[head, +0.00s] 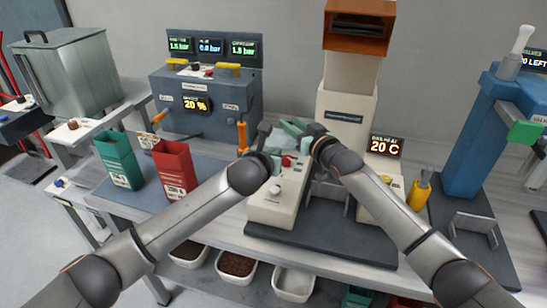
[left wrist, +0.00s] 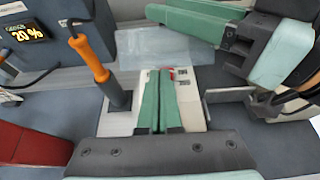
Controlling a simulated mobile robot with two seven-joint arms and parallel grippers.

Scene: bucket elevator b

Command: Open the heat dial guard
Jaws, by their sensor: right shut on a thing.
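The heat dial guard appears to be the clear, pale panel (left wrist: 160,55) in the left wrist view, raised at the back of a cream unit (head: 270,208). My right gripper (head: 292,127) is at the panel's upper edge, its green fingers shut, apparently on the panel; the exact contact is hard to see. It also shows at the top of the left wrist view (left wrist: 160,15). My left gripper (left wrist: 160,75) has its fingers together over the cream unit, with nothing visible between them. Small red parts show beside its tips. The heat dial itself cannot be made out.
An orange-handled lever (head: 242,137) stands just left of the cream unit. A red bin (head: 175,172) and a green bin (head: 119,160) are further left. A white tower (head: 345,115) stands behind, and a "20 C" display (head: 385,146) is at the right.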

